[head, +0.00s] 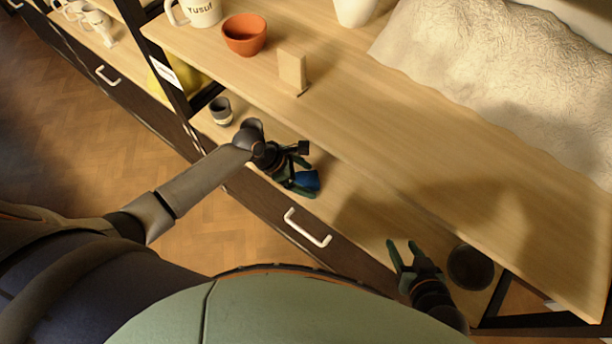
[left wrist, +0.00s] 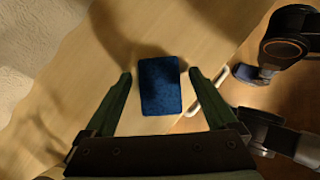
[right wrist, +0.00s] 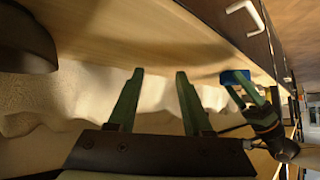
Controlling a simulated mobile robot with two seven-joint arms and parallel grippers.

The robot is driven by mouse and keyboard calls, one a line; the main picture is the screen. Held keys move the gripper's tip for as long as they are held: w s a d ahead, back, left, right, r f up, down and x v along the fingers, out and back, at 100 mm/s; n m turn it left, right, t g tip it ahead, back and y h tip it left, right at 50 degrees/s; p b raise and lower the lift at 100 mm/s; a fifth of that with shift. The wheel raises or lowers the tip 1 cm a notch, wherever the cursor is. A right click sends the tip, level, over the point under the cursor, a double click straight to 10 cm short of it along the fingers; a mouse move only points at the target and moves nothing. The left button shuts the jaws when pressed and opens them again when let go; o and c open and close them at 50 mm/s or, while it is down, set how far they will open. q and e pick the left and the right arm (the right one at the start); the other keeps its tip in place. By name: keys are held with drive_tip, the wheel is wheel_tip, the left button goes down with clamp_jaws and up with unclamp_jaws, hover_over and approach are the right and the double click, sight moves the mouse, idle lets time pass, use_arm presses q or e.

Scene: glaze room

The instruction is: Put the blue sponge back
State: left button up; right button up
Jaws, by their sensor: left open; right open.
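The blue sponge (head: 307,181) is at the lower shelf board (head: 352,213), by its front edge. In the left wrist view the sponge (left wrist: 160,88) is a dark blue block between the two fingers, with a gap on each side. My left gripper (head: 312,178) is open around it, not closed on it. The sponge (right wrist: 236,76) also shows in the right wrist view, beside my left gripper's fingers. I cannot tell whether it rests flat on the board. My right gripper (head: 402,243) is open and empty over the lower board, further right.
A dark round bowl (head: 470,267) stands right of my right gripper. A small grey cup (head: 221,110) is at the left of the lower board. The upper shelf holds an orange pot (head: 244,35), a lettered mug (head: 197,12) and a wooden block (head: 292,71). A drawer handle (head: 308,228) sticks out below.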

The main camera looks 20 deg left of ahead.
drive_tip(key=shift+f, duration=0.1)
use_arm(q)
drive_tip(key=p+v, duration=0.2)
drive_tip(key=v, duration=0.4)
drive_tip(key=shift+r, duration=0.3)
use_arm(e)
drive_tip(key=shift+s+d+r, duration=0.45)
drive_tip(key=shift+d+r, duration=0.25)
use_arm(q)
drive_tip(key=shift+s+a+r+p, duration=0.1)
drive_tip(key=shift+a+r+p, duration=0.1)
drive_tip(key=shift+r+p, duration=0.1)
use_arm(e)
drive_tip(key=shift+d, duration=0.15)
use_arm(q)
drive_tip(key=shift+s, duration=0.15)
drive_tip(key=shift+s+d+f+m, duration=0.1)
drive_tip(key=shift+s+f+m, duration=0.15)
drive_tip(key=shift+m, duration=0.35)
use_arm(e)
drive_tip(key=shift+f, duration=0.1)
drive_tip(key=shift+r, duration=0.2)
use_arm(q)
drive_tip(key=s+m+t+y, duration=0.3)
drive_tip(key=s+m+t, duration=0.3)
drive_tip(key=m, duration=1.8)
drive_tip(key=s, duration=0.4)
drive_tip(key=shift+f, duration=0.4)
